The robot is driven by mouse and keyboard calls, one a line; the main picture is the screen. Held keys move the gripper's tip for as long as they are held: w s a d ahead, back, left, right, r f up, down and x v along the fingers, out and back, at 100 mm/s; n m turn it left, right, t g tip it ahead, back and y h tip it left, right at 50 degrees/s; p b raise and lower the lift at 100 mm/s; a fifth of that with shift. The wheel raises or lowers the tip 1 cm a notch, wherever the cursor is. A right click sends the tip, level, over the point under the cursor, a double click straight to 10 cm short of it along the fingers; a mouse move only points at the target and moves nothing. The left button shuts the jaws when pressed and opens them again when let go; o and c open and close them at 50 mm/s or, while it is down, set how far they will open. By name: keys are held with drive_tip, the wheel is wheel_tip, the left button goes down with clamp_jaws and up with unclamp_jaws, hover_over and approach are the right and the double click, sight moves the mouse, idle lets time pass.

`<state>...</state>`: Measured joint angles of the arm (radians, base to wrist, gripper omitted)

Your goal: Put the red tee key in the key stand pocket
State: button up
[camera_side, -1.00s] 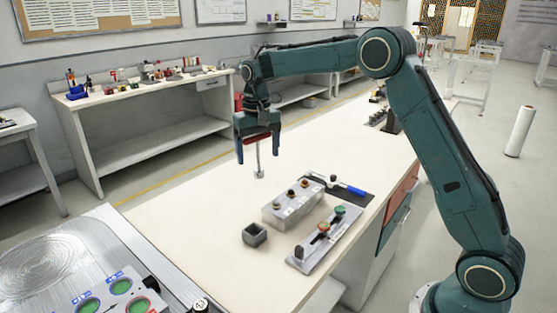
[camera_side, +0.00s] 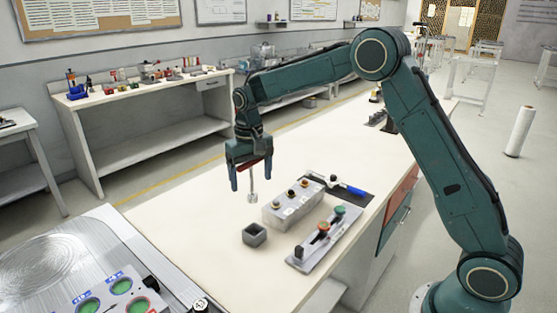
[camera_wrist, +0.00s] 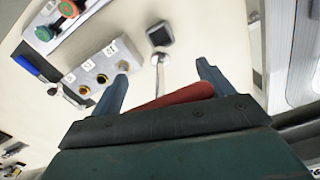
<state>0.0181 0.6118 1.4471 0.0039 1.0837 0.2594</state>
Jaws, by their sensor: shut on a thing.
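My gripper (camera_side: 251,178) is shut on the red tee key (camera_side: 252,188). The key's red handle lies across between the fingers and its pale shaft hangs down, roughly upright, above the table. In the wrist view the red handle (camera_wrist: 178,97) shows between the blue fingers, with the shaft running away from them. The small grey square cup with a dark opening, which looks like the key stand pocket (camera_side: 255,236), stands on the table, nearer the side camera than the key. It also shows in the wrist view (camera_wrist: 159,34), beyond the shaft's end. The key is apart from it.
A grey block (camera_side: 292,205) with several brass-ringed holes stands right of the key. A panel with red and green knobs (camera_side: 325,240) lies right of the cup. A blue-handled tool (camera_side: 351,189) lies on a dark mat behind. The table left of the cup is clear.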

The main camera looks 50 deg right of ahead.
sight(252, 197)
wheel_tip(252, 197, down, 9)
drive_tip(key=shift+f, duration=0.1)
idle(0.3)
drive_tip(key=shift+f, duration=2.1)
drive_tip(key=shift+f, duration=0.1)
drive_tip(key=o, duration=1.3)
drive_tip(key=shift+c, duration=0.2)
wheel_tip(252, 197, up, 11)
drive_tip(key=shift+r, duration=0.65)
